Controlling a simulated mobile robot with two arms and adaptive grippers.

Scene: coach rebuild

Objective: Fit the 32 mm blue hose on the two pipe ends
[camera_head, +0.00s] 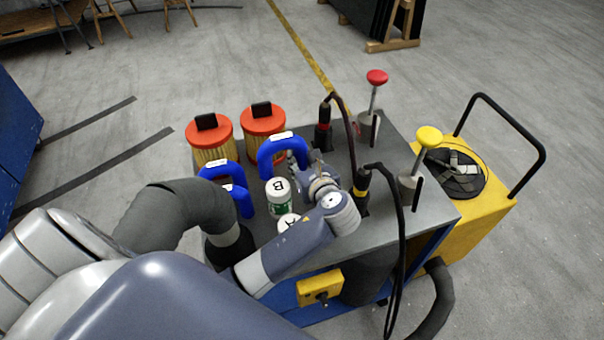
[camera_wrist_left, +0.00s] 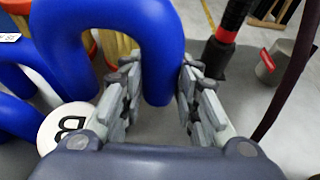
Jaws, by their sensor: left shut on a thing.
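A U-shaped blue hose (camera_head: 277,143) with a white label stands arch-up over the grey cart top in the head view. My left gripper (camera_head: 302,163) is shut on its right leg, and in the left wrist view the fingers (camera_wrist_left: 157,85) clasp that leg of the hose (camera_wrist_left: 158,60) from both sides. Two more blue hoses (camera_head: 216,169) with white labels stand to the left. The labels are too small to read, so I cannot tell the 32 mm size. I cannot make out the pipe ends. My right gripper is not in view.
On the cart top (camera_head: 420,207) are two orange-lidded filters (camera_head: 211,137), a white-lidded jar marked B (camera_head: 278,190), black-cabled tools (camera_head: 361,188), and red (camera_head: 376,77) and yellow (camera_head: 429,136) knobbed plungers. A yellow cart (camera_head: 485,210) stands at right. Cables hang at the front edge.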

